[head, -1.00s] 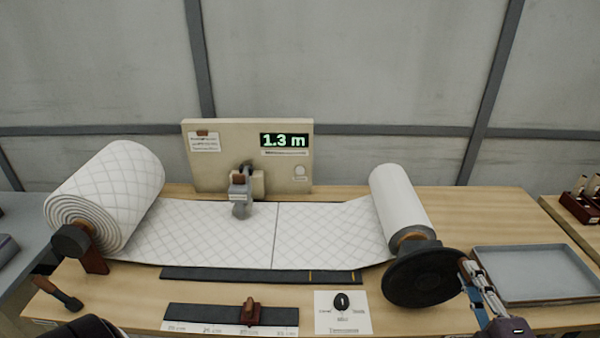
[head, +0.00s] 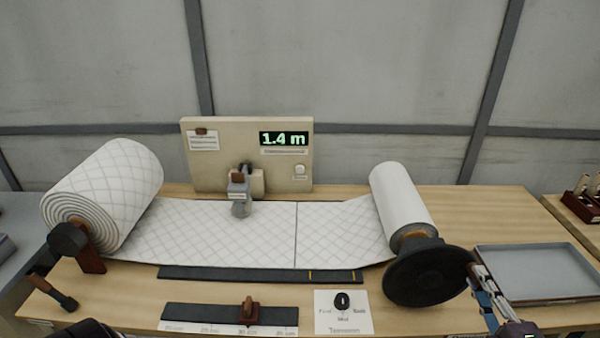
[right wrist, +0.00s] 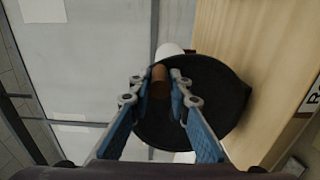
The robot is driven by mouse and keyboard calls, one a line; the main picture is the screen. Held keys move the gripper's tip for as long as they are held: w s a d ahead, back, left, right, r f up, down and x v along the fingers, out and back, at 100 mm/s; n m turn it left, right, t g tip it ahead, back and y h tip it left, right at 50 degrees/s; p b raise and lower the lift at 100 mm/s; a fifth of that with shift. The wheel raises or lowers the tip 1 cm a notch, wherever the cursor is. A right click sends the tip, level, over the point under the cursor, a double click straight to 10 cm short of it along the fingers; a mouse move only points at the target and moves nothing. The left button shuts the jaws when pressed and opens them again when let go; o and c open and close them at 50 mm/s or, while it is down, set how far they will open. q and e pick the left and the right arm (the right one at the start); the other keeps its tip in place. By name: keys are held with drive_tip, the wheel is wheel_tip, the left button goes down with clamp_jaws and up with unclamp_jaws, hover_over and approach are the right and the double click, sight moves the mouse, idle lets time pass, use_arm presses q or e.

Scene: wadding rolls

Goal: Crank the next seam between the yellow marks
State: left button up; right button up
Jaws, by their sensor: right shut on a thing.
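The white quilted wadding (head: 220,235) runs flat from the thick roll (head: 110,195) at left to the take-up roll (head: 402,200) at right. A dark seam line (head: 296,236) crosses it, a little left of the left yellow mark (head: 310,275). The right yellow mark (head: 347,276) is further right on the dark strip (head: 230,274). My right gripper (head: 473,268) is at the right edge of the black crank wheel (head: 428,273). In the right wrist view its fingers (right wrist: 160,85) are closed on the wheel's brown handle (right wrist: 160,78).
A panel with a display (head: 284,139) reading 1.4 m stands behind the wadding. A grey tray (head: 535,272) lies right of the wheel, near my right gripper. A ruler strip with a brown slider (head: 249,311) and a tension card with a black knob (head: 342,301) lie in front.

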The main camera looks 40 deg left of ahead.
drive_tip(key=shift+f, duration=0.15)
drive_tip(key=shift+w+d+f+b, duration=0.2)
drive_tip(key=shift+d+f+b, duration=0.1)
drive_tip(key=shift+f+b, duration=0.4)
drive_tip(key=shift+f, duration=0.15)
drive_tip(key=shift+w+d+f+b, duration=0.15)
drive_tip(key=shift+d+f+b, duration=0.05)
drive_tip(key=shift+f+b, duration=0.6)
drive_tip(key=o, duration=1)
drive_tip(key=shift+r, duration=0.1)
